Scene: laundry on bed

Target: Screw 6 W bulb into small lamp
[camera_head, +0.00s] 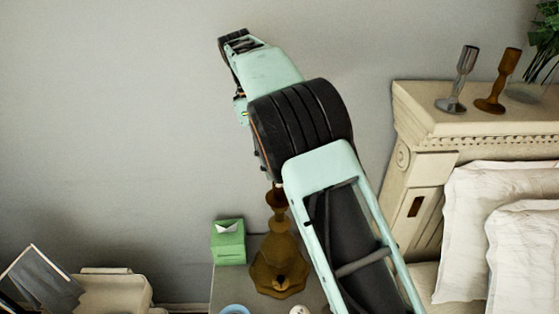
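A brown lamp with a turned stem (281,255) stands on the grey bedside table (225,285). My arm crosses in front of its upper part, so the socket is hidden. A black ribbed drum shape sits above the stem, among my arm's links; I cannot tell whether it is a shade or part of my arm. My gripper (233,37) is the dark end at the upper left, raised above the lamp and in front of the wall. Its fingers are small and partly hidden, and I cannot tell whether it holds anything. No bulb can be made out for sure.
A green tissue box (228,242) stands left of the lamp. A blue round thing (235,310) and a small white thing (298,311) are cut off at the lower edge. The cream headboard (432,115) and two candle holders are at right. The wall beside my gripper is bare.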

